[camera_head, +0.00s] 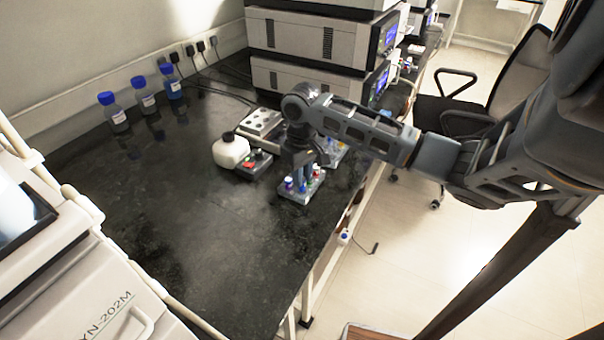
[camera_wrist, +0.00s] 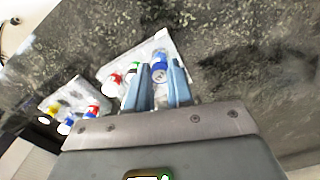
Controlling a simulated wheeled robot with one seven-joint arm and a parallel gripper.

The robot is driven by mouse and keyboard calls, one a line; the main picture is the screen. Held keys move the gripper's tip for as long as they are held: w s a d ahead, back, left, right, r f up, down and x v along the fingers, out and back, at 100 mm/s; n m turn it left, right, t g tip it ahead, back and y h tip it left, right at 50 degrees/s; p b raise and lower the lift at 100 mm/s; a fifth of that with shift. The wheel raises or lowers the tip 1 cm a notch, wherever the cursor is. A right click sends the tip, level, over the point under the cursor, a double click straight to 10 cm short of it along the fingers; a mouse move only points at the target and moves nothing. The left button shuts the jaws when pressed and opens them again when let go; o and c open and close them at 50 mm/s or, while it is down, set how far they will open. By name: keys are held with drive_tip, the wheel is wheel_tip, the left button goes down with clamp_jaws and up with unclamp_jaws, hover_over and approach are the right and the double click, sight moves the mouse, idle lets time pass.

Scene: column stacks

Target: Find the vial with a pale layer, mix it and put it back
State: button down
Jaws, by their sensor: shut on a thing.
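My gripper (camera_head: 301,178) points down over a small pale rack (camera_head: 322,196) near the bench's front edge. In the wrist view my two blue fingers (camera_wrist: 160,72) are shut on a blue-capped vial (camera_wrist: 159,66). The vial is at or just above the rack (camera_wrist: 170,40); I cannot tell if it is still seated. Red-capped (camera_wrist: 115,79) and green-capped (camera_wrist: 134,66) vials stand in the same rack beside it. A purple-capped vial (camera_head: 288,183) shows at the rack's left in the head view. No pale layer can be made out in any vial.
A second rack (camera_wrist: 57,100) with yellow, red and blue caps is close by. Blue-capped bottles (camera_head: 113,112) line the wall. The bench's left middle is clear.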

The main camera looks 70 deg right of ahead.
drive_tip(key=shift+f, duration=0.7)
idle(0.7)
drive_tip(key=shift+f+b, duration=0.3)
drive_tip(key=c, duration=0.6)
unclamp_jaws()
drive_tip(key=shift+r, duration=0.1)
drive_tip(key=shift+r+p, duration=2)
drive_tip(key=shift+p, duration=0.05)
drive_tip(key=shift+r+p, duration=0.3)
drive_tip(key=shift+r, duration=0.6)
